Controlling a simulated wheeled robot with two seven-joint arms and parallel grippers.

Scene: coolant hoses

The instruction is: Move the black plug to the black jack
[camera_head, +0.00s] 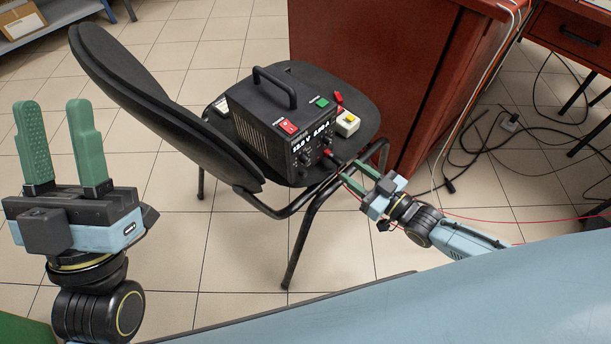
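A black power supply (287,122) with a lit display, a handle and red and green switches stands on a black chair. Small red and black connectors (331,158) show at the lower right of its front panel. They are too small to tell plug from jack. My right gripper (348,169) reaches in from the right, its green fingers pointing at these connectors. Its fingers look apart; whether a plug sits between the tips is unclear. My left gripper (58,108) is raised at the far left, fingers up, open and empty, away from the power supply.
The chair's backrest (150,98) rises left of the power supply. A white and yellow box (347,124) and a red piece (338,98) lie on the seat at right. A reddish-brown desk (375,65) stands behind. Cables lie on the tiled floor at right.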

